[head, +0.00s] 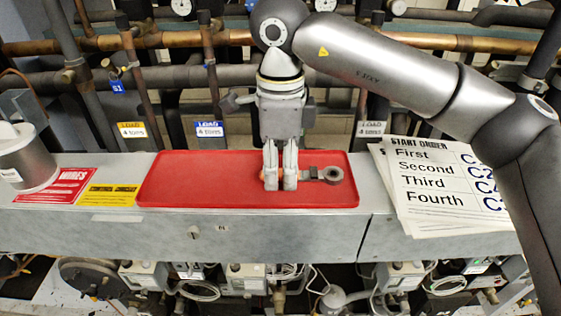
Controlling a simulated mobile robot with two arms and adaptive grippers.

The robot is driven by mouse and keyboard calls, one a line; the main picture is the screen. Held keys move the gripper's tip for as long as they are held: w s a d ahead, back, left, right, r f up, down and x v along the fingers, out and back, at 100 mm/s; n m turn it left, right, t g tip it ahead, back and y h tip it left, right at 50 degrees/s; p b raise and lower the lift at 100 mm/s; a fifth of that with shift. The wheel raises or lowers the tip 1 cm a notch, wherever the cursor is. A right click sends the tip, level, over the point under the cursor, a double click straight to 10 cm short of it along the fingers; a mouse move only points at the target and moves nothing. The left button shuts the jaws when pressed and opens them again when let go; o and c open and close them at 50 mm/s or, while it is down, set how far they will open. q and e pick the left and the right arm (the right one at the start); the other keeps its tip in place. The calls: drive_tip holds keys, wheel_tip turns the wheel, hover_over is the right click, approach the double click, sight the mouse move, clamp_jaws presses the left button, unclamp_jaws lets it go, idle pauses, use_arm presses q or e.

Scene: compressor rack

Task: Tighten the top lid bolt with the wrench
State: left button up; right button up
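A grey wrench (325,175) with a ring end lies on the red tray (200,185), its ring pointing right. My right gripper (280,182) points down at the wrench's left part, its two fingers low over the tray with a narrow gap between them. Small orange patches, perhaps the wrench's handle, show beside and between the fingertips. The fingers hide most of that part, so I cannot tell whether they grip it. A grey metal canister (30,163) stands at the left, cut off by the picture edge. I cannot make out a lid bolt. My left gripper is out of view.
Red and yellow signs (108,194) lie between canister and tray. "Start order" sheets (440,185) lie right of the tray on the grey metal ledge (95,217). Copper and dark pipes (190,40) cross behind, with tonnage tags (209,129). Wiring and boxes are below.

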drive_tip(key=shift+c, duration=2.7)
clamp_jaws()
drive_tip(key=shift+r+p, duration=0.45)
drive_tip(key=shift+r, duration=0.3)
wheel_tip(320, 180, up, 6)
drive_tip(key=p, duration=0.3)
drive_tip(key=shift+f, duration=0.2)
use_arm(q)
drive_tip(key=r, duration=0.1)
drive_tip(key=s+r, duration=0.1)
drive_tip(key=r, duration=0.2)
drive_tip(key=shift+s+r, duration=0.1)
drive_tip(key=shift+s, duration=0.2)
use_arm(e)
drive_tip(key=shift+a, duration=0.1)
